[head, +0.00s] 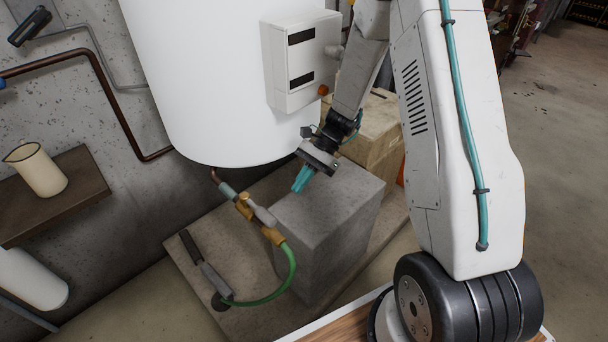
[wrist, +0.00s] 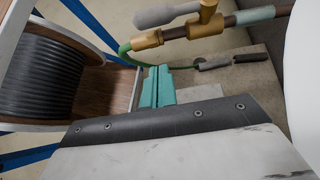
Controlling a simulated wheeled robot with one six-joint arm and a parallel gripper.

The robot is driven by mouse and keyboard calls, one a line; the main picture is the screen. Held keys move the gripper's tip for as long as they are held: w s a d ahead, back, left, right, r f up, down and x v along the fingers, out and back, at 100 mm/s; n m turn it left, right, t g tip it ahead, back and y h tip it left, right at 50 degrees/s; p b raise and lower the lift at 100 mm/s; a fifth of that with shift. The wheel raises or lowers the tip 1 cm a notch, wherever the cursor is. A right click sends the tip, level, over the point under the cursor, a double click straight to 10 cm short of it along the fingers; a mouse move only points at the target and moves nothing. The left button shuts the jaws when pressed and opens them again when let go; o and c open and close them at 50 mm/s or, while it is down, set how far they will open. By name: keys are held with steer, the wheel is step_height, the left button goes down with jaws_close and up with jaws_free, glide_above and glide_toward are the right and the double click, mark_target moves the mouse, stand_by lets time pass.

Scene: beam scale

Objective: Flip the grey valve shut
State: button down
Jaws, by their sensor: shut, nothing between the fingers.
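The valve is a brass body (head: 243,207) on a pipe below the white tank, with a grey lever (head: 262,215). The lever lies roughly in line with the pipe. In the wrist view the brass body (wrist: 207,22) and the grey lever (wrist: 166,16) show at the top. My gripper (head: 301,181) has teal fingers and is shut and empty. It hangs over the concrete block, to the right of the valve and apart from it. In the wrist view the shut fingers (wrist: 157,86) are below the lever.
A white tank (head: 215,80) with a control box (head: 300,62) stands behind. A concrete block (head: 330,215) is close below my gripper. A green hose (head: 290,275) runs from the brass fitting to a black-handled tool (head: 205,268). A jug (head: 38,170) stands on a shelf at left.

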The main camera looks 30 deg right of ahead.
mark_target(259, 210)
steer(key=s+a+f, duration=0.2)
steer(key=a, duration=0.5)
steer(key=shift+s+a+f, duration=0.15)
steer(key=shift+s, duration=0.1)
